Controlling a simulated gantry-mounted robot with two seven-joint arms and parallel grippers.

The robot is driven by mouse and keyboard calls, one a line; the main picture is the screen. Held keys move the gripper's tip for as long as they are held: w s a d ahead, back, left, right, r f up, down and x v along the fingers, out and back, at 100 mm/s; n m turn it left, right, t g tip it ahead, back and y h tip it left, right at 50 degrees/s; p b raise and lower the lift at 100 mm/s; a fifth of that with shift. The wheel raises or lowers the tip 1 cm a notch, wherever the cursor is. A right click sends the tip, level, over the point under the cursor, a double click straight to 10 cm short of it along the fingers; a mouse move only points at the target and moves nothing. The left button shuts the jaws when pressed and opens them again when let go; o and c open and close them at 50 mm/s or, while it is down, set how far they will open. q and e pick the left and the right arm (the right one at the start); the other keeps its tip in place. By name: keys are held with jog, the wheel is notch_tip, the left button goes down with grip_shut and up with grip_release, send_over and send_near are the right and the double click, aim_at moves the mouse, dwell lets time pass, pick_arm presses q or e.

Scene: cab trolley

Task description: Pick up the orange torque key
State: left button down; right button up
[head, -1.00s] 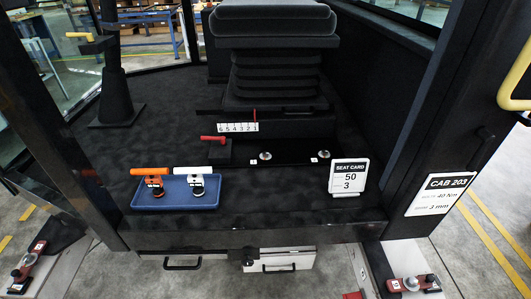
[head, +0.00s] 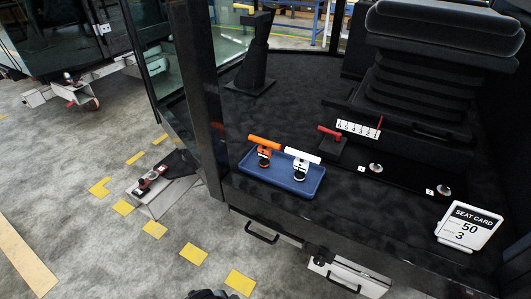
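The orange torque key (head: 264,150) stands in the left part of a blue tray (head: 290,183) on the dark cab floor, its orange bar handle on top. A similar white key (head: 301,162) stands to its right in the same tray.
A seat card (head: 468,227) stands at the right. The black seat (head: 440,60) and a red lever (head: 329,131) are behind the tray. A dark cab post (head: 198,100) rises left of the tray.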

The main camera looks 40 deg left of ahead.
pick_arm(q)
jog(key=c, duration=1.8)
grip_release()
jog(key=o, duration=1)
jog(key=shift+c, duration=0.2)
